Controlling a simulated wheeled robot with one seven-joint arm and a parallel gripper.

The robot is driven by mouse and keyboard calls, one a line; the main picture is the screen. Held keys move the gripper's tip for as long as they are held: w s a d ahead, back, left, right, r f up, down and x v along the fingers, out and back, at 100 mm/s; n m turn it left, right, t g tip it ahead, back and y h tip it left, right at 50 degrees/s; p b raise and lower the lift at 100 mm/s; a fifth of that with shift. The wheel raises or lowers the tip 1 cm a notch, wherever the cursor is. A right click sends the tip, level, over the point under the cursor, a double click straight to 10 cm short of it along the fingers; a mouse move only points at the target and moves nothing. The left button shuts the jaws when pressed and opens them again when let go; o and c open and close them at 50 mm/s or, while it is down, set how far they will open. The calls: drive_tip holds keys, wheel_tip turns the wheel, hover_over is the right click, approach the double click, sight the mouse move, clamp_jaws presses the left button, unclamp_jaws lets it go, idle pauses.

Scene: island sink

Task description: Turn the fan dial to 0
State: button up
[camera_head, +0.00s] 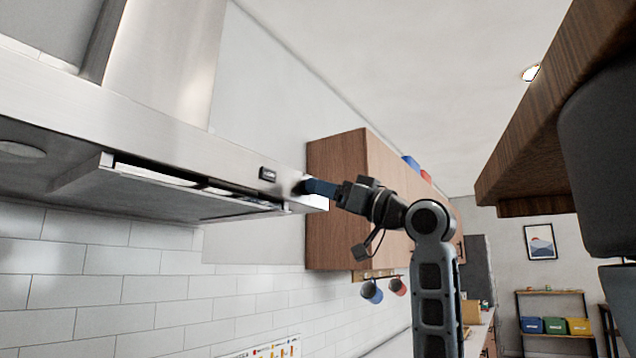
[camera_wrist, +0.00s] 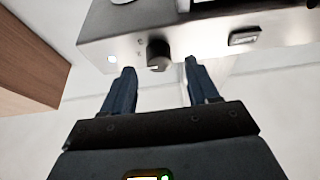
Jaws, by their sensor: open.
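The fan dial (camera_wrist: 159,56) is a dark round knob on the front face of the steel range hood (camera_head: 150,120). In the wrist view it sits between and just beyond the two blue fingertips of my gripper (camera_wrist: 158,72), which are open with a gap on both sides of it. I cannot read which setting the dial points to. In the head view my gripper (camera_head: 312,187) is at the right end of the hood's front edge and hides the dial.
A dark rectangular switch (camera_head: 267,174) is on the hood face beside the dial. A wooden wall cabinet (camera_head: 338,200) stands close behind my gripper. Mugs (camera_head: 372,292) hang below it. A wooden overhang (camera_head: 545,120) is at the upper right.

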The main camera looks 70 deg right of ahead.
drive_tip(key=shift+x, duration=1.2)
drive_tip(key=c, duration=1)
